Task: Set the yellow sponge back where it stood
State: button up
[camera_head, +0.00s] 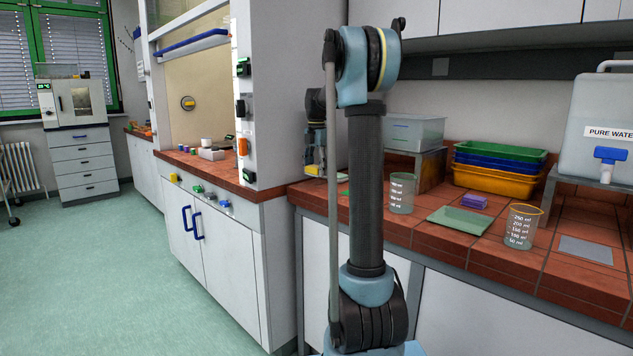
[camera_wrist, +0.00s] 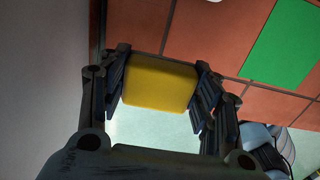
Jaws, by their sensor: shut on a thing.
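The yellow sponge (camera_wrist: 160,84) is a rounded block, held between the two dark fingers of my gripper (camera_wrist: 162,82) in the wrist view. The fingers press on its left and right ends. Behind it lie red-brown tiles (camera_wrist: 215,35), and a pale surface shows below it. The gap between sponge and tiles cannot be judged. A green mat (camera_wrist: 287,45) lies on the tiles to the right of the sponge.
The head view shows a glass beaker (camera_head: 401,193), a green mat (camera_head: 458,221), a purple block (camera_head: 474,201), a second beaker (camera_head: 520,227) and a grey plate (camera_head: 585,250) on the bench. Stacked bins (camera_head: 492,181) and a water tank (camera_head: 606,125) stand behind. A fume hood wall (camera_head: 280,90) rises left.

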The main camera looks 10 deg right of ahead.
aim_at(316, 186)
jog(key=shift+f, duration=1.95)
jog(key=shift+f, duration=0.3)
jog(key=o, duration=1.1)
jog(key=r, duration=1.1)
jog(key=d+r, duration=0.1)
jog(key=r, duration=0.5)
jog(key=shift+w+r, duration=0.15)
jog(key=shift+r, duration=0.2)
